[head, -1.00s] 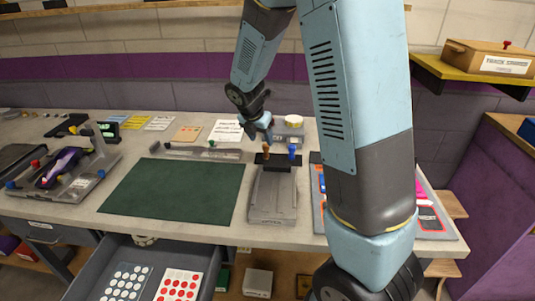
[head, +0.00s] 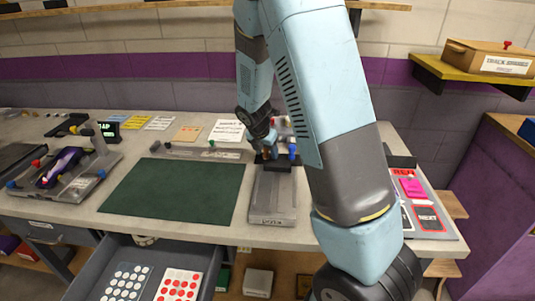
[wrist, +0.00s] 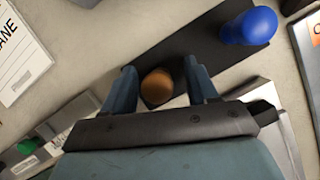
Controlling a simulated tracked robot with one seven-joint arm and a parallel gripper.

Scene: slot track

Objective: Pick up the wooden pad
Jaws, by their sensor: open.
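The wooden pad (wrist: 157,86) shows its round, orange-brown top in the wrist view. It stands at a dark plate (wrist: 205,50), which in the head view is the black rack (head: 286,166) on the grey slot-track block. My gripper (wrist: 158,80) is open, with one finger on each side of the pad's top. I cannot tell whether the fingers touch it. In the head view my gripper (head: 267,148) is over the rack and largely hides the pad.
A blue knobbed pad (wrist: 250,25) stands on the same plate, close beside my gripper; it also shows in the head view (head: 293,147). A green mat (head: 175,192) lies left of the block (head: 272,200). An open drawer (head: 190,255) juts out below the bench.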

